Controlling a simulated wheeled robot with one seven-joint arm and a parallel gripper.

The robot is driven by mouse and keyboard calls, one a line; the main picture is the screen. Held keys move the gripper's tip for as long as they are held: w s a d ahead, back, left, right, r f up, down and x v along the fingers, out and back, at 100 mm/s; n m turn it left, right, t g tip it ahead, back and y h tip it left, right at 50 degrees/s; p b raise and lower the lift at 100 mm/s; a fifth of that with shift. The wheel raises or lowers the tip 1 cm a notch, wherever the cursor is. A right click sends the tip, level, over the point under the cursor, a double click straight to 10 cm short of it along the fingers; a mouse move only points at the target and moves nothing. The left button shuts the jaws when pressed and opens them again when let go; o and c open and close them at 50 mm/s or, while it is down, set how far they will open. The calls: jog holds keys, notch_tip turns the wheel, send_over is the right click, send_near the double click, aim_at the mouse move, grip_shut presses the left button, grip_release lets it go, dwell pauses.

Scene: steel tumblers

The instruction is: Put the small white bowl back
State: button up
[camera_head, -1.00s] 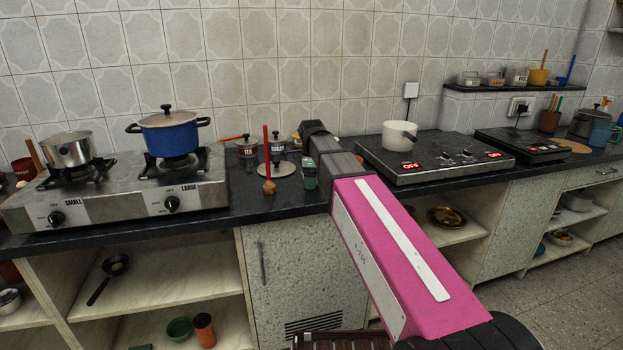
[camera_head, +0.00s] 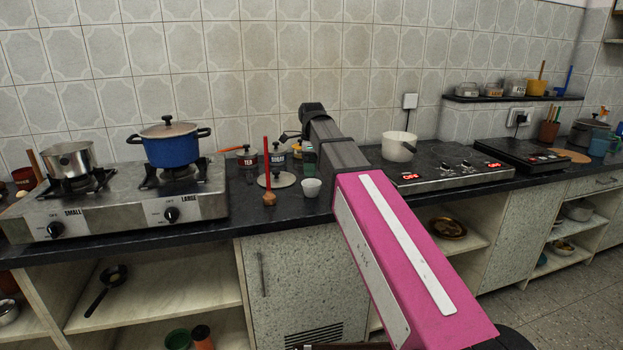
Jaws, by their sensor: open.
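The small white bowl (camera_head: 311,187) stands upright on the dark counter, just left of my pink arm and near the counter's front. My gripper (camera_head: 291,137) is partly visible beyond the dark end of my arm, further back and above the bowl. It is open, apart from the bowl, and holds nothing that I can see. Part of the gripper is hidden behind my own arm.
Dark jars (camera_head: 277,156) stand behind. A gas stove with a blue pot (camera_head: 169,145) is left; a white pot (camera_head: 398,146) stands on the hob at right.

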jog(key=shift+r, duration=1.55)
